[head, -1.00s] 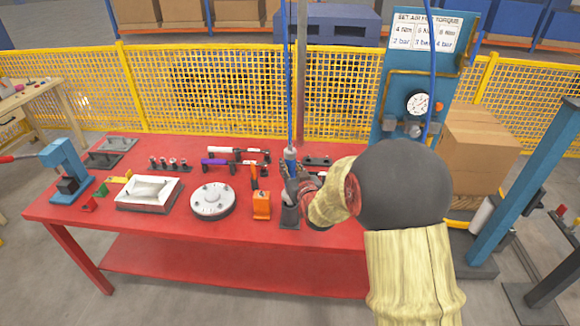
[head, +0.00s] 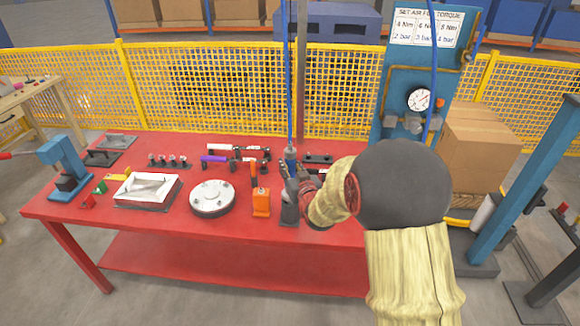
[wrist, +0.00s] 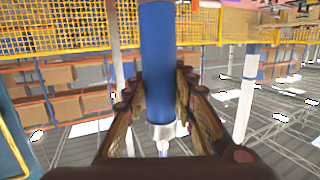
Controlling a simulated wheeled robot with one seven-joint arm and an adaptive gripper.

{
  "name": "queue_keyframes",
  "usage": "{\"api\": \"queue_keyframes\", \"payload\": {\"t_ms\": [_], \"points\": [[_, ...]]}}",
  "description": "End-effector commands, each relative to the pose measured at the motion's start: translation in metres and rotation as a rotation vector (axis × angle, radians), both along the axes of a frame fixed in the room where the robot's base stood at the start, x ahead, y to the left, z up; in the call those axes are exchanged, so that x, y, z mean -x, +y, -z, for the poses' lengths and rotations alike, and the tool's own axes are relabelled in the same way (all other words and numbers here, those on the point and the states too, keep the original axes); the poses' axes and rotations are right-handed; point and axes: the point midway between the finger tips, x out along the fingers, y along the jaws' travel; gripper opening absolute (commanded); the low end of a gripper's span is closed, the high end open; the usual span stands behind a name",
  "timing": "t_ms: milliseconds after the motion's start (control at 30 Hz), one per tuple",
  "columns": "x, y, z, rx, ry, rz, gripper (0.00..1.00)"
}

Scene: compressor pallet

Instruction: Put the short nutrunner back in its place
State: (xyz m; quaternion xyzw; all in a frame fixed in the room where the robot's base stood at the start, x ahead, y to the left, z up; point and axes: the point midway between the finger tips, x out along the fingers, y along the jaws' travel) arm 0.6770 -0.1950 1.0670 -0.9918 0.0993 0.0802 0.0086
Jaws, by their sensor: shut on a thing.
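A blue cylindrical tool, which I take for the short nutrunner (head: 290,153), stands about upright at the lower end of a blue hose. In the wrist view its blue body (wrist: 158,60) lies between my fingers, with a grey metal collar below. My gripper (head: 289,172) is shut on it; the fingers also show in the wrist view (wrist: 158,95). A dark grey holder (head: 289,212) stands on the red table directly below my gripper. Its top is partly hidden by the gripper, so I cannot tell whether the tool's lower end is inside it.
An orange holder (head: 261,203) with an orange-handled tool stands just left. A round grey flange (head: 212,198) and a white metal housing (head: 146,190) lie farther left. Purple and white tools lie on a rack (head: 238,157) behind. A blue gauge panel (head: 400,90) rises at right. The table front is clear.

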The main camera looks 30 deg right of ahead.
Motion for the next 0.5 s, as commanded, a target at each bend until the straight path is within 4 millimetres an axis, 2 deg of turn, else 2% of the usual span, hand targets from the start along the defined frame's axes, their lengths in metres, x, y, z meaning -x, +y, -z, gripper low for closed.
{"api": "queue_keyframes", "payload": {"t_ms": [500], "points": [[-0.0012,-0.0003,0.0048,0.003,-0.008,0.0,0.0]]}}
